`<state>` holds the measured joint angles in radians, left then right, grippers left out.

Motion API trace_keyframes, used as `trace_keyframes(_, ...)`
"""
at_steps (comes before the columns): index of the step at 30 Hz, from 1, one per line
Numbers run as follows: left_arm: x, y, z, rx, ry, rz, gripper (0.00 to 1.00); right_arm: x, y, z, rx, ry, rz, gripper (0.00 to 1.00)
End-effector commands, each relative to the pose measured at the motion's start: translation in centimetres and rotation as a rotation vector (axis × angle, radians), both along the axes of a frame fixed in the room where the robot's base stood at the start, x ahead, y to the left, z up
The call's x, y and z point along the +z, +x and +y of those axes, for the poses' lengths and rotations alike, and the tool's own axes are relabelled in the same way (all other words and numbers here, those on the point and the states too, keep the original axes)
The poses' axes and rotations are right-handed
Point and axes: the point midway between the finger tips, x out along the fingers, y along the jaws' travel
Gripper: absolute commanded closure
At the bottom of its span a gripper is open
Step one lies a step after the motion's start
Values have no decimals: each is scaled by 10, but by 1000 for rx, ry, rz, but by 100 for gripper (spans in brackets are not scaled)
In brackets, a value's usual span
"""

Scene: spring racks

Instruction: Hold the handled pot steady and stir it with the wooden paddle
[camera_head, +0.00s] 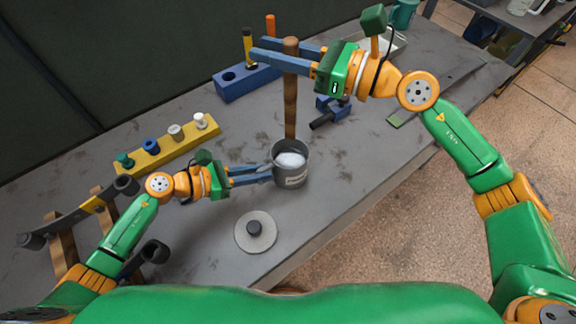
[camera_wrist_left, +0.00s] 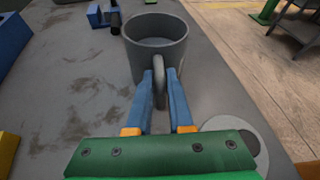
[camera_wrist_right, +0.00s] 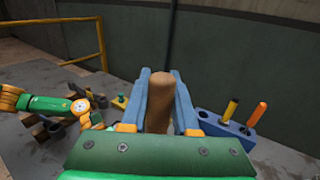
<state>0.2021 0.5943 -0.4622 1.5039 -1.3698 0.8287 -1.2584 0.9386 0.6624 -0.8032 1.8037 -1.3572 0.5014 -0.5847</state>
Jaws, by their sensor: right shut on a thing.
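The grey pot (camera_head: 291,178) stands on the table with something white in it. Its handle (camera_wrist_left: 160,82) points toward my left gripper (camera_head: 268,173). In the left wrist view, the fingers of my left gripper (camera_wrist_left: 161,100) are on either side of the handle, and look open around it. The wooden paddle (camera_head: 291,100) is upright, and my right gripper (camera_head: 284,58) is shut on its upper part. In the right wrist view the paddle's top (camera_wrist_right: 160,95) sits between the fingers. The paddle's lower end meets the pot's far rim in the head view; no paddle shows inside the pot.
A round grey lid (camera_head: 255,232) with a dark knob lies in front of the pot. A yellow rack (camera_head: 165,152) with several pegs is at left. A blue block (camera_head: 233,88) holding tools and a blue clamp-like object (camera_head: 333,104) are behind. Table is clear right of the pot.

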Motion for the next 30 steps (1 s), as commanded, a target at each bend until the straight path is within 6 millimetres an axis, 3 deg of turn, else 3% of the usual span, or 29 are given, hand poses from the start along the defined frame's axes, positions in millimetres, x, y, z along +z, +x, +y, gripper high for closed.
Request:
trace_keyframes(1, 0, 0, 0, 0, 0, 0, 65, 0, 0, 0, 0, 0, 0, 100)
trace_keyframes(3, 0, 0, 0, 0, 0, 0, 49, 0, 0, 0, 0, 0, 0, 100)
trace_keyframes(13, 1, -2, 4, 2, 1, 0, 49, 0, 0, 0, 0, 0, 0, 100)
trace_keyframes(24, 35, -37, 83, 1, 5, 4, 49, 0, 0, 0, 0, 0, 0, 100)
trace_keyframes(30, 45, -44, 101, 1, 1, 0, 49, 0, 0, 0, 0, 0, 0, 100)
